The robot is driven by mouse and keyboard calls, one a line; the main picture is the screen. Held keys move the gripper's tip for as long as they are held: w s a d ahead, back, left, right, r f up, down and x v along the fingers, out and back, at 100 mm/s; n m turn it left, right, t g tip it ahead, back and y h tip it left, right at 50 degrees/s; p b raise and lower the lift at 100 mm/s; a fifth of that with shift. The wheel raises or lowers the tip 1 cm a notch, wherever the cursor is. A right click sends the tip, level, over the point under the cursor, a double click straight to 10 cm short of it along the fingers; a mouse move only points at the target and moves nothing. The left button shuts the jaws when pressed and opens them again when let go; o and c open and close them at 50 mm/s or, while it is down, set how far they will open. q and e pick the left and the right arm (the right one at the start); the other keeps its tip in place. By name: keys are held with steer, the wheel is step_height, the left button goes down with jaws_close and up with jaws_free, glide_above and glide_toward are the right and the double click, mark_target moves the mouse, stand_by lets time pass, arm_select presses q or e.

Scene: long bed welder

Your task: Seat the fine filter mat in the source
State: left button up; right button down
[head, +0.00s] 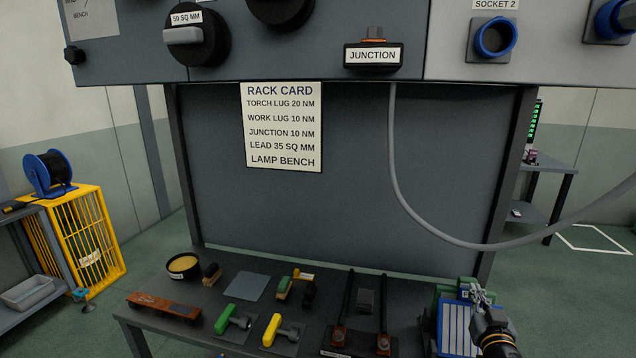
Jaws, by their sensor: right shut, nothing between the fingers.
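My right gripper (481,297) comes in from the lower right. Its fingers are shut and empty, at the upper right of a blue panel with pale vertical lines (453,328). I cannot tell whether they touch it. This panel stands by a green and dark unit (440,292) at the bench's right end, partly hidden by my gripper. A flat grey-blue square sheet (245,287) lies on the bench. No readable label shows which piece is the fine filter mat or which is the source. My left gripper is out of view.
The dark bench (200,320) holds a round tub (183,265), green (234,318) and yellow (272,329) handled tools, a brown bar (164,305) and brushes. A grey cable (395,170) hangs from the overhead panel (330,55). A yellow cage (88,243) stands left.

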steer(key=shift+r+p, duration=0.4)
steer(key=shift+r, duration=0.3)
steer(key=c, duration=1.6)
jaws_free()
steer(key=shift+s+a+f, duration=0.1)
steer(key=shift+s, duration=0.3)
steer(key=v, duration=1.1)
